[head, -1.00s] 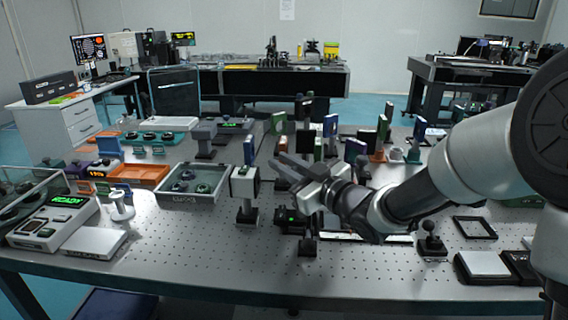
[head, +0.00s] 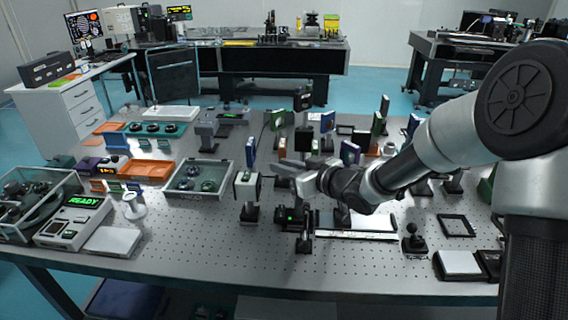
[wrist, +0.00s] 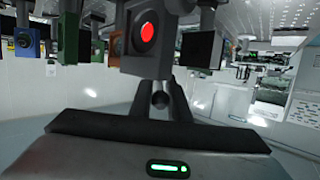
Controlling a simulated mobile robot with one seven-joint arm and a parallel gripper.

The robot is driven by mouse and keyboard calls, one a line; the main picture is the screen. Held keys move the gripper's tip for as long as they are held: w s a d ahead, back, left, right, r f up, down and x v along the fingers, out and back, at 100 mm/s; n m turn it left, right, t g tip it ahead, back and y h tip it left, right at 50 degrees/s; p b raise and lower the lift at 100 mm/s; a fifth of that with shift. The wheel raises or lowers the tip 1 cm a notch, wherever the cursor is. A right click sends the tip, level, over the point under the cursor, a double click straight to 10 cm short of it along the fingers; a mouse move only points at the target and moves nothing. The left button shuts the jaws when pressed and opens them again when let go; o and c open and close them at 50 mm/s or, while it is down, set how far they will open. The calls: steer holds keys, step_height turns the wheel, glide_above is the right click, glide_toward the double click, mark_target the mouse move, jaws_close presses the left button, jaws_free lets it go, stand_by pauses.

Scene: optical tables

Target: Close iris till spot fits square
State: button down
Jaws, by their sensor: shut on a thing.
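My gripper (wrist: 161,88) reaches up from the bottom of the wrist view, its two dark fingers close together around a small dark round piece (wrist: 160,99). I cannot tell for sure which part is the iris. In the head view my gripper (head: 284,178) is above the table's middle, pointing left. A pale-faced box on a post (head: 247,184) stands just left of it. The gripper hides whatever its fingertips hold there.
Several upright coloured plates on posts stand behind my gripper, including a blue one (head: 251,150). A grey tray (head: 197,192) with round parts lies left. A small unit with a green light (head: 290,215) is below my gripper.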

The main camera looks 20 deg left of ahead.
steer(key=c, duration=1.7)
jaws_free()
steer(key=shift+o, duration=0.2)
steer(key=p+v, duration=0.2)
steer(key=v, duration=1.5)
steer(key=shift+s+d, duration=0.15)
steer(key=shift+d, duration=0.05)
